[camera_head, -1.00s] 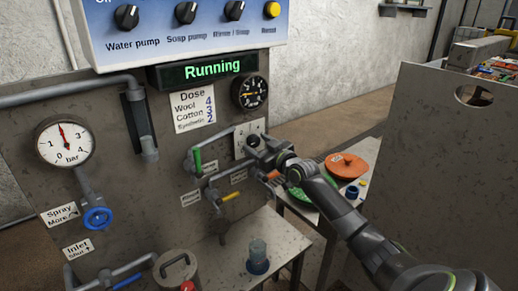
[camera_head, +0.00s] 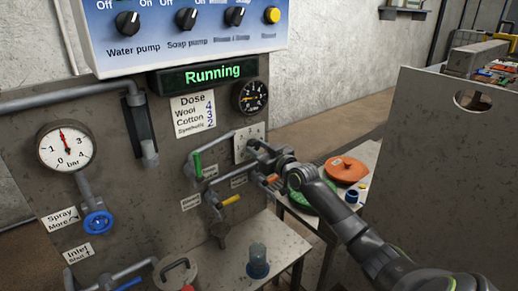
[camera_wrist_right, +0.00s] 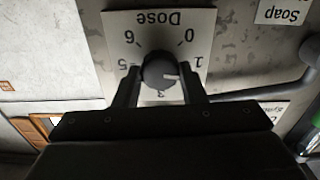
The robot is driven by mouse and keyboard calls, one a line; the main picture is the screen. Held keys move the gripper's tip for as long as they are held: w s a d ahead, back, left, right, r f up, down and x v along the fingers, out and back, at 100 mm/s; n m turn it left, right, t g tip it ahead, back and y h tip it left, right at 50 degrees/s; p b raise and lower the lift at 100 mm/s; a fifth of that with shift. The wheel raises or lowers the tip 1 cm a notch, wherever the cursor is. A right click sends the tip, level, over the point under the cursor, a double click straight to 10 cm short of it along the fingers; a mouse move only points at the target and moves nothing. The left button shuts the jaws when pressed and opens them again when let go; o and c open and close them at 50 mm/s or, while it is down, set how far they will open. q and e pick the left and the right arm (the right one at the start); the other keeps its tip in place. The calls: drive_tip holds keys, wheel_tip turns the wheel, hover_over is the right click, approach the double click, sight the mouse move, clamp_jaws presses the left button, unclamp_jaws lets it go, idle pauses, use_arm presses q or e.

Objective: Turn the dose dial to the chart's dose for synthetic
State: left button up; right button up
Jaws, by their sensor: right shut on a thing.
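The dose dial (camera_wrist_right: 158,70) is a dark round knob on a white plate marked Dose (camera_wrist_right: 130,24), upside down in the wrist view. My right gripper (camera_wrist_right: 160,88) is shut on the dial, with one finger on each side. The dial's white mark points right, a little below the 1; the 2 is hidden and the 3 shows just under the knob. In the head view my right gripper (camera_head: 256,147) covers most of the dial on its plate (camera_head: 245,134). The dose chart (camera_head: 193,114) reads Wool 4, Cotton 3, Synthetic 2. My left gripper is out of view.
A green-handled valve (camera_head: 198,166) and a yellow-handled valve (camera_head: 230,199) sit close to the gripper. The display (camera_head: 212,72) reads Running. A grey panel (camera_head: 430,150) stands at right.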

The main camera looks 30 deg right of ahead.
drive_tip(key=m+p, duration=0.1)
drive_tip(key=m, duration=0.2)
drive_tip(key=shift+r+m, duration=0.1)
drive_tip(key=shift+m, duration=0.3)
drive_tip(key=shift+m+p, duration=0.5)
drive_tip(key=shift+m, duration=0.6)
drive_tip(key=o, duration=1)
drive_tip(key=shift+s, duration=0.1)
